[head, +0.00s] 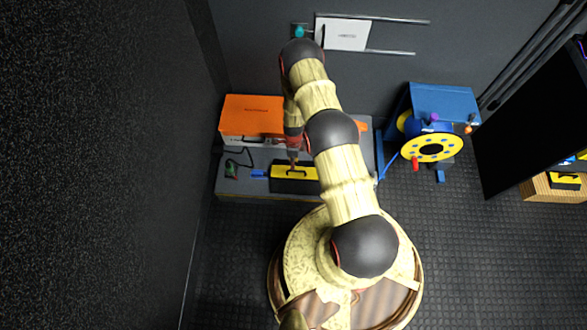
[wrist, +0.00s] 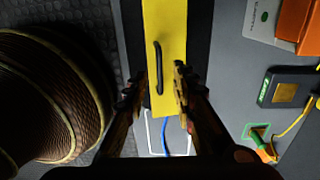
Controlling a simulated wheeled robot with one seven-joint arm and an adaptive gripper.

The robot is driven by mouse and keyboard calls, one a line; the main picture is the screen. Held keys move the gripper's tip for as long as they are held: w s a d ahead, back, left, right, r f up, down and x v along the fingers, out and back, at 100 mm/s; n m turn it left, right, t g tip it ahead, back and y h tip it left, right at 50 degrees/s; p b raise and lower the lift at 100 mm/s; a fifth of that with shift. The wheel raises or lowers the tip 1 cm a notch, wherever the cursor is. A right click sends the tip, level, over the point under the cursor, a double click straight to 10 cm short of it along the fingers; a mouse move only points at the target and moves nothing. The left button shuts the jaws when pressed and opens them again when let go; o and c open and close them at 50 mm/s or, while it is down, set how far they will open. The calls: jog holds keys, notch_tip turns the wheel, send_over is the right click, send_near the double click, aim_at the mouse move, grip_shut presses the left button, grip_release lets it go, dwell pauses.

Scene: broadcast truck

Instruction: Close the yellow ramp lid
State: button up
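The yellow ramp lid (head: 309,173) lies on a black ramp body (head: 295,187) on the grey bench below my arm in the head view. In the wrist view the yellow lid (wrist: 168,30) runs up the middle, with a black bar handle (wrist: 158,67) on it. My gripper (wrist: 158,84) is open, with one finger on each side of the handle and nothing held. It also shows above the lid in the head view (head: 293,161). I cannot tell whether the fingertips touch the lid or how far it is tilted.
A blue cable (wrist: 164,140) emerges beyond the lid's near end. An orange case (head: 250,108) stands at the back of the bench. A dark coil or drum (wrist: 40,95) is left in the wrist view. A blue reel stand (head: 445,100) is to the right.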

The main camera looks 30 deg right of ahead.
jog(key=b, duration=0.2)
send_over(293, 173)
notch_tip(293, 173, down, 5)
jog(key=shift+f, duration=0.2)
jog(key=shift+c, duration=1.4)
jog(key=c, duration=0.4)
